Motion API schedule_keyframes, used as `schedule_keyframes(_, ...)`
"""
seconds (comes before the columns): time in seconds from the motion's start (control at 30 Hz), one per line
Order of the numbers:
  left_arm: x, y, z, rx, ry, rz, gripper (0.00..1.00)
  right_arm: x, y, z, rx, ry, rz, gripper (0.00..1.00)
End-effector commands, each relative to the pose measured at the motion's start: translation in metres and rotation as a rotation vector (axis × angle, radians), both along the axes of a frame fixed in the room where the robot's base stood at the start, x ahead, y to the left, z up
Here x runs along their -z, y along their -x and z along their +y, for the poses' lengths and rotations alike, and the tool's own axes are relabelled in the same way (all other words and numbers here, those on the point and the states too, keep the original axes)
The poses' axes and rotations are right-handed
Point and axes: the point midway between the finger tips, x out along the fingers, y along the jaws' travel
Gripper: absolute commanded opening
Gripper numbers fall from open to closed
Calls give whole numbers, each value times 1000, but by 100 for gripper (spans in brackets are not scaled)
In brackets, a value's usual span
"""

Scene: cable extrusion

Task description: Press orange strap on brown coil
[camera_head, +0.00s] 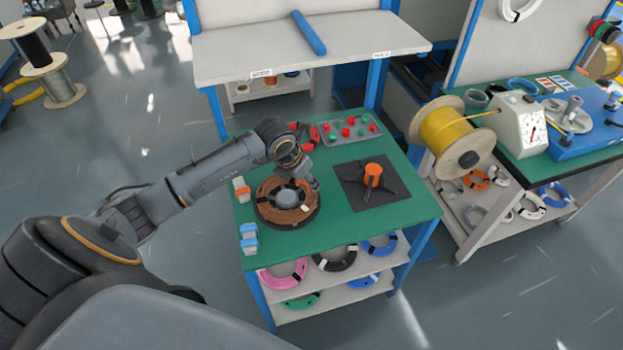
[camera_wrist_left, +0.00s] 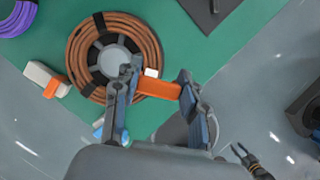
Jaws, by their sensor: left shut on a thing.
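The brown coil (camera_head: 270,190) lies flat around a grey hub (camera_head: 287,198) on the green-topped table; it also shows in the wrist view (camera_wrist_left: 76,50), with black bands across it. My left gripper (camera_head: 312,186) is over the coil's right side. In the wrist view my left gripper (camera_wrist_left: 158,100) has its fingers apart, with the orange strap (camera_wrist_left: 158,89) spanning between them. The strap's left end is by the coil's lower right edge; I cannot tell if it touches. A small dark gripper, apparently my right one (camera_wrist_left: 244,154), shows at lower right, too small to read.
A white-and-orange block (camera_head: 241,190) and blue-and-white blocks (camera_head: 249,238) stand along the table's left edge. A black plate (camera_head: 352,196) with an orange post (camera_head: 373,174) is to the right. A tray of red and green parts (camera_head: 350,131) lies behind.

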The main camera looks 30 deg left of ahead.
Motion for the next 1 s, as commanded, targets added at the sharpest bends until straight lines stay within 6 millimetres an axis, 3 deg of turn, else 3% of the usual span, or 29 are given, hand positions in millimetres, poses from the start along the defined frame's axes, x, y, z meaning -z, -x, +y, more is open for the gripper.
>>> schedule_keyframes(0.7, 73, 0, -1, -2, 0, 1, 24, 49, 1, -3, 0, 5, 2, 40)
schedule_keyframes(1.0, 78, 0, 0, -1, -1, 1, 24, 52, 0, -5, 2, 6, 1, 40)
